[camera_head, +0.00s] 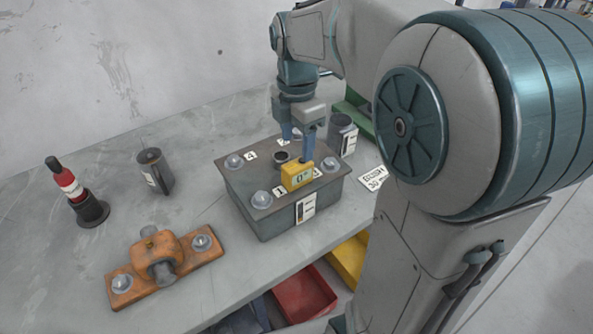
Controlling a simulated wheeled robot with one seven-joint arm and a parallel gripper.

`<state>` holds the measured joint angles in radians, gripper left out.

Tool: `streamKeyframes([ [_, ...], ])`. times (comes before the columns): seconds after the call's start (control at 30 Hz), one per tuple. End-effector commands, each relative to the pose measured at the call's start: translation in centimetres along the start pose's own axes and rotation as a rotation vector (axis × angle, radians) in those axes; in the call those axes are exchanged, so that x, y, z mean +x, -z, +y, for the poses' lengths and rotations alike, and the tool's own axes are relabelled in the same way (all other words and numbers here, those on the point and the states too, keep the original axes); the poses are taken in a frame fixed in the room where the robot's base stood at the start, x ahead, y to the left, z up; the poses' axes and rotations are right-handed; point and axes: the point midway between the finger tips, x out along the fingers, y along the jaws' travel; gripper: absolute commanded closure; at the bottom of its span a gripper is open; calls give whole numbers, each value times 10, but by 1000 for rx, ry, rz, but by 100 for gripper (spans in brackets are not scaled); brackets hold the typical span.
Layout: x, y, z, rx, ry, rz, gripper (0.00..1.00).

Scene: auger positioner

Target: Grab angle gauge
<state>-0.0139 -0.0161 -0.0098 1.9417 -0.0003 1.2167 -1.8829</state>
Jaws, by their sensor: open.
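The angle gauge (297,176) is a small yellow block with a display that seems to read 0°. It sits on top of a grey metal box (279,219) with bolts at its corners. My gripper (298,142) points down from above, its blue fingers open. One finger reaches down just behind the gauge, at its upper right in the picture. I cannot tell whether the finger touches the gauge.
An orange bracket (186,257) with bolts lies front left on the grey table (105,235). A red and black bottle-like object (70,184) and a dark mug-like cylinder (154,169) stand behind it. A dark canister (341,133) stands close behind the box. Red (304,296) and yellow bins (349,259) are below the edge.

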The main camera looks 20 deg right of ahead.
Motion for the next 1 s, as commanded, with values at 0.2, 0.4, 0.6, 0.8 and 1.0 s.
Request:
streamKeyframes([
  [0.2,35,0,0,1,2,1,42],
  [0.4,48,1,-1,2,2,1,42],
  [0.6,78,3,-1,2,4,1,42],
  [0.8,94,3,-1,3,0,0,42],
  [1.0,94,3,-1,3,-1,0,42],
])
